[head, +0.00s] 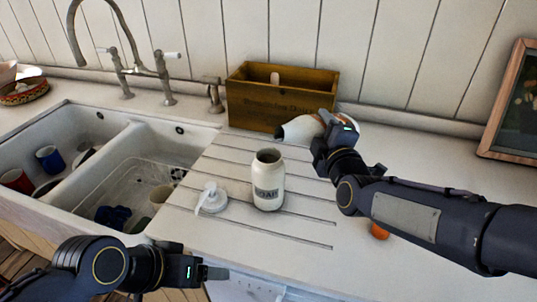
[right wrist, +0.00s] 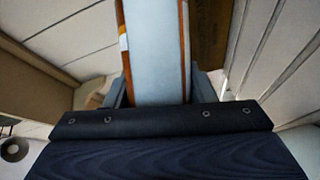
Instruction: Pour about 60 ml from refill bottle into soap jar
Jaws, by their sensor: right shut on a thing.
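The soap jar (head: 268,190), cream with a dark "SOAP" label, stands upright and uncapped on the grooved drainboard. Its white pump top (head: 212,199) lies to its left. My right gripper (head: 326,136) is shut on the white refill bottle (head: 298,129), which is tipped far over with its narrow end to the left. In the head view that end appears above and behind the jar's mouth; I see no stream. In the right wrist view the bottle (right wrist: 155,50) shows pale with orange-brown edges between the fingers. My left gripper (head: 205,273) is low at the counter's front edge; its finger gap is unclear.
A wooden box (head: 270,98) stands against the wall behind the jar. A double sink (head: 128,150) with mugs and a rack is at the left, under a tap (head: 165,85). An orange object (head: 379,232) lies under my right arm. A framed picture (head: 500,100) leans at the right.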

